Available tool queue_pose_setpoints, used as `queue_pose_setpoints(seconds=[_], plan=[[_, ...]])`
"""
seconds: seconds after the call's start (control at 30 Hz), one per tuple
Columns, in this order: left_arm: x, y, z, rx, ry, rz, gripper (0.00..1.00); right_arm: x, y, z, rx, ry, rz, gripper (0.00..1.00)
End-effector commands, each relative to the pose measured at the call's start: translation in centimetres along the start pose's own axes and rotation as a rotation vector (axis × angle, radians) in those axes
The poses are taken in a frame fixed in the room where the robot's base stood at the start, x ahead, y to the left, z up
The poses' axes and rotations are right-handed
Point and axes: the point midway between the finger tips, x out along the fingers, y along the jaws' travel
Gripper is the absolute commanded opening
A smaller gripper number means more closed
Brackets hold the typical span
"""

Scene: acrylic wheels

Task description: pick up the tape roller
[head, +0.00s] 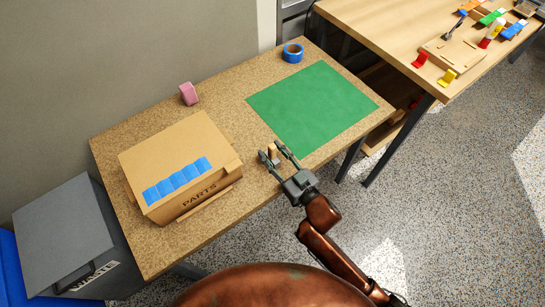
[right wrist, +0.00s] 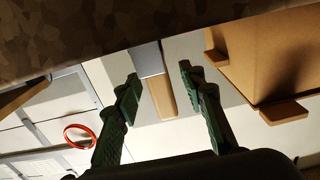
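A small upright piece with a tan wooden handle, which I take to be the tape roller (head: 273,151), stands on the speckled table between the box and the green mat. My right gripper (head: 272,152) reaches it from the front with its fingers spread on either side. In the right wrist view, which looks upside down, the tan handle (right wrist: 160,95) with its grey end lies between the two open fingers (right wrist: 158,85). Gaps show on both sides of it, and I see no contact. My left gripper is not in view.
A cardboard PARTS box (head: 160,160) with blue pieces stands close to the left. A green mat (head: 330,118) lies to the right. A blue tape roll (head: 293,52) and a pink block (head: 188,93) sit at the back. A grey waste bin (head: 70,235) stands left.

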Motion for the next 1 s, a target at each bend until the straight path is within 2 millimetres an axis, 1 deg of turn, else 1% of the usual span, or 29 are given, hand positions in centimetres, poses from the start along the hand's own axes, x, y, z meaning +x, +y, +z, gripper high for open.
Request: queue_pose_setpoints(seconds=[0.03,0.07,0.5,0.87,1.0], plan=[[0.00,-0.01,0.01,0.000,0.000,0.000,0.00,0.01,-0.03,0.01,0.000,0.000,-0.001,0.33],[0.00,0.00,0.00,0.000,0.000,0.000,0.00,0.01,-0.03,0.01,0.000,0.000,-0.001,0.31],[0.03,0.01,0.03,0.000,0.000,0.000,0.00,0.02,-0.05,0.02,0.000,0.000,-0.001,0.01],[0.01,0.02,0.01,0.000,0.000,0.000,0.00,0.02,-0.06,-0.09,0.000,0.002,-0.001,0.00],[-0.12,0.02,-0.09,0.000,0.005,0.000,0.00,0.01,-0.06,-0.42,-0.001,0.002,-0.001,0.00]])
